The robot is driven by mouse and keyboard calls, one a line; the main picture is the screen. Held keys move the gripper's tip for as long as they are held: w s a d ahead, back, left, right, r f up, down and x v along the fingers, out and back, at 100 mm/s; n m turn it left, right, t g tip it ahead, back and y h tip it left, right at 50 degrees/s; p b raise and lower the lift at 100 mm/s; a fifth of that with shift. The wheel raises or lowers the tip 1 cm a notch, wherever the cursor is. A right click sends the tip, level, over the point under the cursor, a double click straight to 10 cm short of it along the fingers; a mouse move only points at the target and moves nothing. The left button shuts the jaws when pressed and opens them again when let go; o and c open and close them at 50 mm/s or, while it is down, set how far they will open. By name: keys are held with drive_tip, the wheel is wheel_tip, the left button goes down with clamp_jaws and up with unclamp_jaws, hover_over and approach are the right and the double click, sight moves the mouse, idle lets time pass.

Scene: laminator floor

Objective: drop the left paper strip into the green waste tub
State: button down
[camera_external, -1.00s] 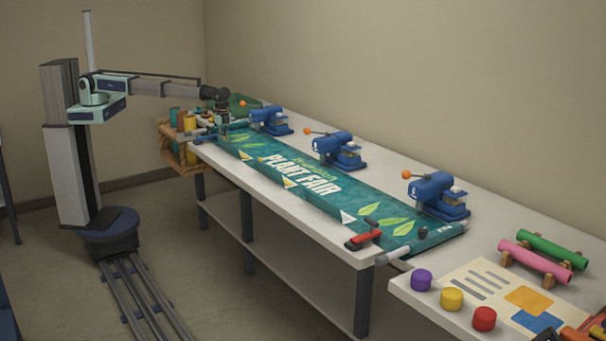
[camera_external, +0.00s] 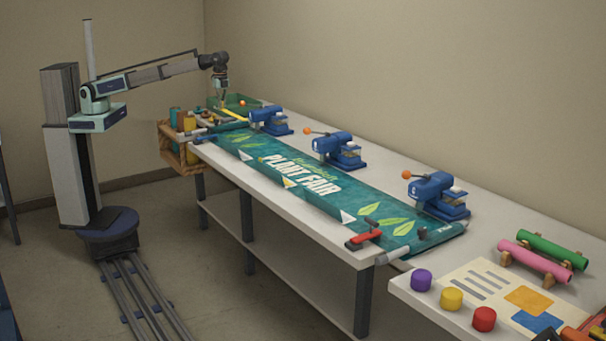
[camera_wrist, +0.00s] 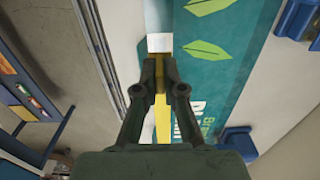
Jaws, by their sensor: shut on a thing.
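My gripper (camera_external: 222,97) is raised at the far left end of the long table. It is shut on a yellow paper strip (camera_external: 234,115), which slants down to the right. In the wrist view my fingertips (camera_wrist: 160,72) pinch the strip (camera_wrist: 162,118), and a pale square piece (camera_wrist: 160,42) shows just beyond them. The green waste tub (camera_external: 250,101) stands at the table's far end, close behind the gripper and strip in the external view. I cannot tell whether the strip is over the tub; the tub is not recognisable in the wrist view.
A teal Plant Fair banner (camera_external: 270,155) lies along the table, with white triangular flaps on its near edge. Several blue presses (camera_external: 338,150) with orange knobs line the back. A wooden rack (camera_external: 178,150) with bottles hangs at the left end. A red clamp (camera_external: 362,239) sits near the front.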

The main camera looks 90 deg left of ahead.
drive_tip(key=shift+r, duration=0.9)
